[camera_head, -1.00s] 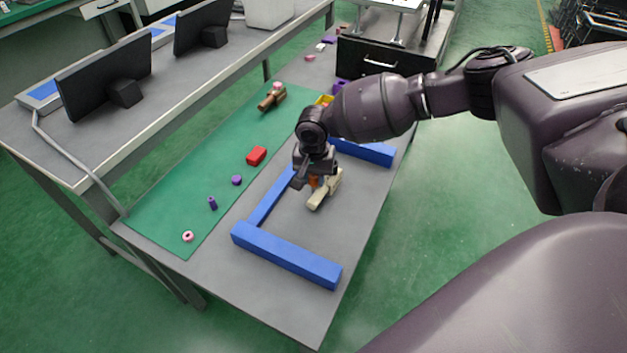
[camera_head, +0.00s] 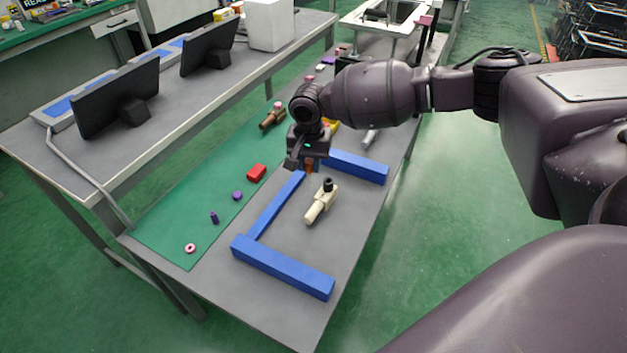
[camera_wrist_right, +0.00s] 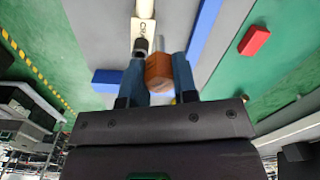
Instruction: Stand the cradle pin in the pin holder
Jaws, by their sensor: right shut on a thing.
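My right gripper (camera_head: 309,165) is shut on an orange-brown piece (camera_head: 309,169), which I take to be the cradle pin. In the right wrist view this pin (camera_wrist_right: 158,72) shows a faceted head between the two fingers (camera_wrist_right: 159,78), with a short grey part beyond it. The gripper is raised above the table, behind and left of a cream lever fixture (camera_head: 318,208). That fixture has a black round part (camera_head: 328,185) at its far end and is apart from the pin. I cannot tell which piece is the pin holder. My left gripper is not in view.
Blue bars (camera_head: 283,268) frame the cream fixture. On the green mat (camera_head: 175,225) stand a pink ring (camera_head: 190,248), purple pieces (camera_head: 237,195), a red block (camera_head: 257,173) and a brown fixture (camera_head: 272,117). A grey cylinder (camera_head: 370,138) lies beyond the far blue bar.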

